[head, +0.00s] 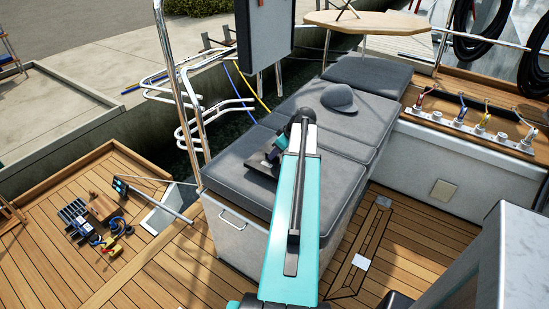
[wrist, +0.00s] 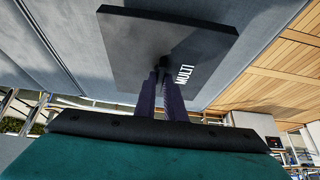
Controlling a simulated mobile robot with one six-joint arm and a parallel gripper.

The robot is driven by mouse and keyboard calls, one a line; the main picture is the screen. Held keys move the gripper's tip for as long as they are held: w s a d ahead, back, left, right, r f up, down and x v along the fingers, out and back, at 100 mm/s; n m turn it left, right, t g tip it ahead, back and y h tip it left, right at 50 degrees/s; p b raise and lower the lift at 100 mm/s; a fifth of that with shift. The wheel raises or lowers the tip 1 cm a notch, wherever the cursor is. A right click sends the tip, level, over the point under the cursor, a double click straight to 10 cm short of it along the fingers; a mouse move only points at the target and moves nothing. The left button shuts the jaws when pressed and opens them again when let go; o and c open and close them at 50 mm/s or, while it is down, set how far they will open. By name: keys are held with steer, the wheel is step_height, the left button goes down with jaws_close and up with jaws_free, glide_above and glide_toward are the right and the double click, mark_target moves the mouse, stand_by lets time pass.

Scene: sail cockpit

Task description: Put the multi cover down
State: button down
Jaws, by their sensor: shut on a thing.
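The multi cover (wrist: 140,40) is a flat dark plate with "MULTI" in white letters in the wrist view. My gripper (wrist: 164,72) is shut on a small dark part at the middle of its face. In the head view my gripper (head: 279,143) is at the end of my teal arm, over the near part of the grey bench cushion (head: 228,182). The cover's dark edge (head: 262,168) shows there, partly hidden by my gripper and arm. I cannot tell whether the cover touches the cushion.
A grey cap (head: 339,97) lies farther back on the cushions. A chrome rail (head: 172,75) rises left of the bench. Tools (head: 90,222) lie on the teak deck at left. Winch-like fittings with colored lines (head: 480,128) line the right side. Free cushion surrounds the cover.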

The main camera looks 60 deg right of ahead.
steer(key=shift+f+p, duration=0.35)
steer(key=shift+f, duration=0.85)
steer(key=shift+f, duration=0.15)
steer(key=c, duration=1.8)
jaws_free()
steer(key=shift+c, duration=0.2)
steer(key=shift+r, duration=0.2)
steer(key=b+v, duration=0.2)
steer(key=v, duration=1)
steer(key=shift+w+a+f, duration=0.1)
steer(key=shift+a, duration=0.05)
